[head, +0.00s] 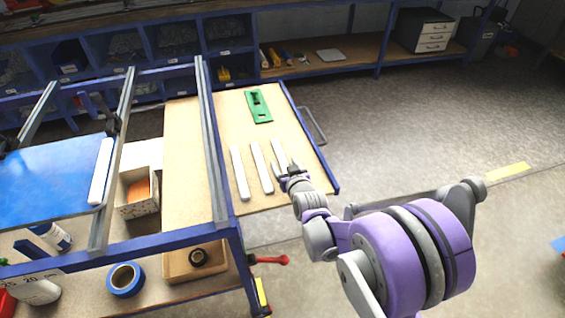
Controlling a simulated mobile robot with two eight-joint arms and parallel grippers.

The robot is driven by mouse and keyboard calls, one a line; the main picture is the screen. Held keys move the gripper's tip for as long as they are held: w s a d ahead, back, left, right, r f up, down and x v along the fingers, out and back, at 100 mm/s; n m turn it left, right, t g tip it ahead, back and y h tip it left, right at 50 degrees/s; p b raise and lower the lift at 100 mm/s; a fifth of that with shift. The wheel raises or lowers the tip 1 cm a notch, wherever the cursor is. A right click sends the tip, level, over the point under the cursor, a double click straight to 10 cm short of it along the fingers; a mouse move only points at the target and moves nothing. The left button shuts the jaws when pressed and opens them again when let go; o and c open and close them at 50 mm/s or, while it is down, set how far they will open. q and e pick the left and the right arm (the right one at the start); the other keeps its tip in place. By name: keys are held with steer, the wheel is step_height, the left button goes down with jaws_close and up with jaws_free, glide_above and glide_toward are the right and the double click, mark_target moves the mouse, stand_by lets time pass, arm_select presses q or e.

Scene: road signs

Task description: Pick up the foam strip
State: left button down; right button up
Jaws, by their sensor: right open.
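Three white foam strips lie side by side on the wooden table top: a left one (240,173), a middle one (262,168) and a right one (279,154). Another white strip (101,171) lies at the right edge of the blue sign panel. My right gripper (287,172) is open at the near end of the right strip. Its fingers overlap that end in the picture, and I cannot tell whether they touch it. My left gripper is not in view.
A green piece (259,106) lies at the far side of the table top (235,119). Metal rails (211,140) cross the frame to the left. A box with orange contents (139,191), a blue tape roll (126,279) and a wooden tray (180,266) stand left. Open floor lies right.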

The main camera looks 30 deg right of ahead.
jaws_close()
stand_by(0.3)
steer(key=shift+r, duration=0.15)
